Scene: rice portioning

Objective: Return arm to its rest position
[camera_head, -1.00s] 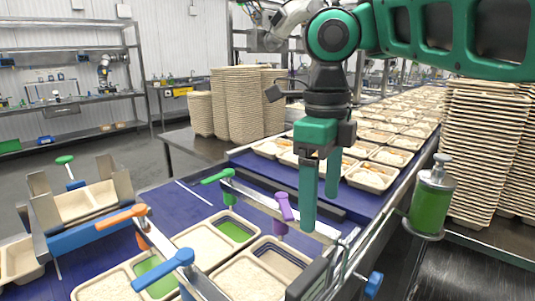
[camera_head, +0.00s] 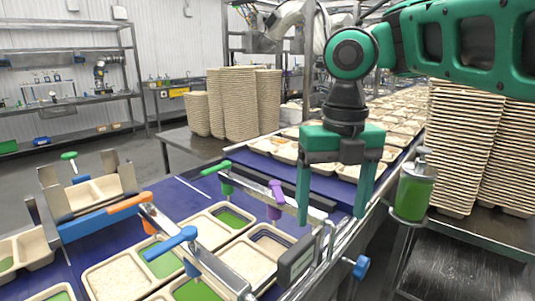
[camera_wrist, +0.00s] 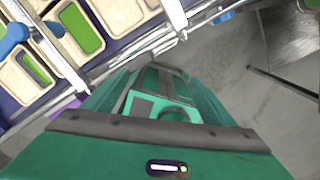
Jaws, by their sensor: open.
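My green arm reaches in from the upper right in the head view. My gripper (camera_head: 331,212) hangs with its two fingers pointing down, apart and with nothing between them. It is above the near right edge of the conveyor (camera_head: 190,195), beside the clamp rail. In the wrist view my gripper (camera_wrist: 158,75) also shows nothing held, with grey floor and the conveyor's edge beyond it.
Trays (camera_head: 120,278) with rice and green compartments lie on the blue conveyor under coloured handles. A green dispenser bottle (camera_head: 414,190) stands right of my gripper. Tall tray stacks (camera_head: 465,145) stand at the right, others (camera_head: 240,105) at the back.

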